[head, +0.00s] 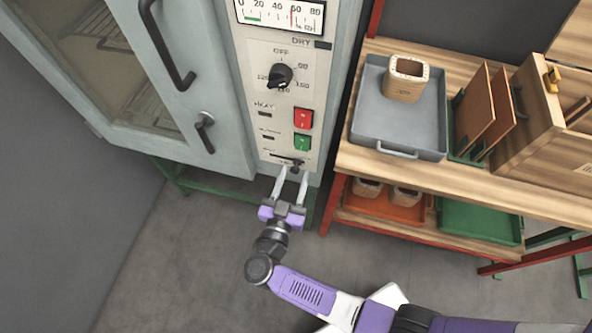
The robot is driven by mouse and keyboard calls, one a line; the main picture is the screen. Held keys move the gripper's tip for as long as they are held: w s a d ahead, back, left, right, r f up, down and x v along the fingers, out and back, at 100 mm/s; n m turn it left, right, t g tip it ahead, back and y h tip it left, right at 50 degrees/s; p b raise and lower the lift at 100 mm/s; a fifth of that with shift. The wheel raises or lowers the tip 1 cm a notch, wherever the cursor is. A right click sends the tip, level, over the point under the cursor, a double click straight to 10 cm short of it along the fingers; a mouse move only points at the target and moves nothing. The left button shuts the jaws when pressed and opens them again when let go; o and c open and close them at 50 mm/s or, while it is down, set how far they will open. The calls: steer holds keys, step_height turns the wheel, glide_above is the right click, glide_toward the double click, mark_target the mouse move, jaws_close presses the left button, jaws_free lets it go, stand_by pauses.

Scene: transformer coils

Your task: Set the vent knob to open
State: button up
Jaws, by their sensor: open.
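The grey oven's control panel (258,110) faces me, with a slot and a small dark knob (296,163) at its bottom edge. The label beside that knob is too small to read, so I cannot tell its marked setting. The knob sits toward the right end of the slot. My gripper (292,174) is open, its two pale fingers pointing up at the panel just below the knob. The fingertips lie to either side of the knob in the picture; I cannot tell whether they touch it.
Above are a black temperature dial (280,76), a red button (303,118) and a green button (302,142). The oven door handle (166,50) and latch (204,132) stick out at left. A wooden bench (345,160) with a grey tray (412,153) stands close on the right.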

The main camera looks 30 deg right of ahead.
steer(key=v, duration=0.5)
steer(key=shift+s+a+b, duration=0.1)
steer(key=shift+b, duration=0.25)
